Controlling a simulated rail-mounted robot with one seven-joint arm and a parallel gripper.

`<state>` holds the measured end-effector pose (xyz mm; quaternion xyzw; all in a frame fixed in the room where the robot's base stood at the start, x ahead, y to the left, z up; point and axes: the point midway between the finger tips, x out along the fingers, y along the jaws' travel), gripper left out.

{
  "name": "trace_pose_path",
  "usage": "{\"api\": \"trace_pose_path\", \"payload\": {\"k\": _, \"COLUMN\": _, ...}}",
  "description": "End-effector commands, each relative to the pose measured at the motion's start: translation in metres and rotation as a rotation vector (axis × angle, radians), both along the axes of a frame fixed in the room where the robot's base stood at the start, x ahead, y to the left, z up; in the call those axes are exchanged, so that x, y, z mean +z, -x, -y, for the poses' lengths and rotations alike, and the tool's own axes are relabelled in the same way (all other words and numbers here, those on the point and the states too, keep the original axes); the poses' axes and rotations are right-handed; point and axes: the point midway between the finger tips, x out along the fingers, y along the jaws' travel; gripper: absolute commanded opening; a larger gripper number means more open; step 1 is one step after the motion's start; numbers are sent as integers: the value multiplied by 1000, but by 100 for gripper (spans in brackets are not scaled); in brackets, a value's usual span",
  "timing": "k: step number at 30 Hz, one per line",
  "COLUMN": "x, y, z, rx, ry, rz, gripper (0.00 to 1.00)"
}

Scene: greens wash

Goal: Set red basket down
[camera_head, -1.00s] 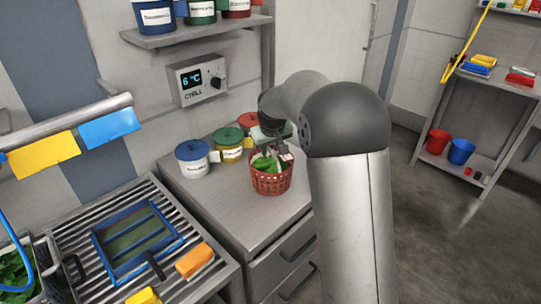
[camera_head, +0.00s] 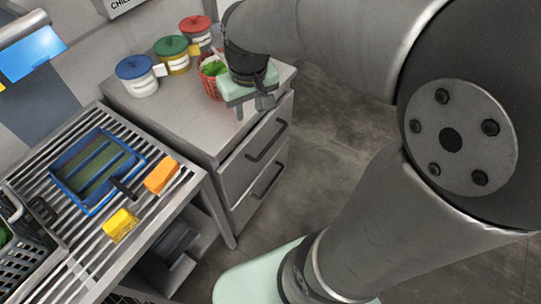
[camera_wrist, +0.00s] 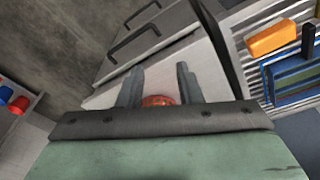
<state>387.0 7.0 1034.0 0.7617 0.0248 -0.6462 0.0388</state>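The red basket (camera_head: 211,85) stands on the steel counter (camera_head: 180,113), just right of the yellow canister, with green leaves (camera_head: 213,69) in it. My gripper (camera_head: 254,106) is to the right of the basket in the head view and hides part of it. In the wrist view my gripper (camera_wrist: 160,70) has its two fingers well apart. A small part of the red basket (camera_wrist: 158,100) shows between and below them, mostly hidden by the gripper body. I see no finger closed on the basket.
Canisters with blue (camera_head: 136,67), green (camera_head: 171,46) and red (camera_head: 194,23) lids line the counter's back. A slatted rack (camera_head: 55,217) at left holds a blue-framed tray (camera_head: 98,170), an orange block (camera_head: 161,175) and a yellow block (camera_head: 121,224). The counter front is clear.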

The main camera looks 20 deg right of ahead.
Motion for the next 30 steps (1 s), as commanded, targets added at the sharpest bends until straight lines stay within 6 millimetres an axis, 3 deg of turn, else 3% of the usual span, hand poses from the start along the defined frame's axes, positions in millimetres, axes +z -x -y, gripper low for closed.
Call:
{"api": "trace_pose_path", "payload": {"k": 1, "x": -10, "y": 38, "z": 0, "rx": -16, "ry": -9, "rz": -32, "gripper": 32}}
{"api": "trace_pose_path", "payload": {"k": 3, "x": -24, "y": 78, "z": -1, "rx": -37, "ry": -18, "rz": -71, "gripper": 32}}
{"api": "trace_pose_path", "payload": {"k": 6, "x": -38, "y": 114, "z": -1, "rx": -56, "ry": -25, "rz": -111, "gripper": 32}}
{"api": "trace_pose_path", "payload": {"k": 8, "x": -43, "y": 125, "z": -1, "rx": -63, "ry": -27, "rz": -123, "gripper": 32}}
{"api": "trace_pose_path", "payload": {"k": 30, "x": -45, "y": 130, "z": -1, "rx": -65, "ry": -28, "rz": -130, "gripper": 32}}
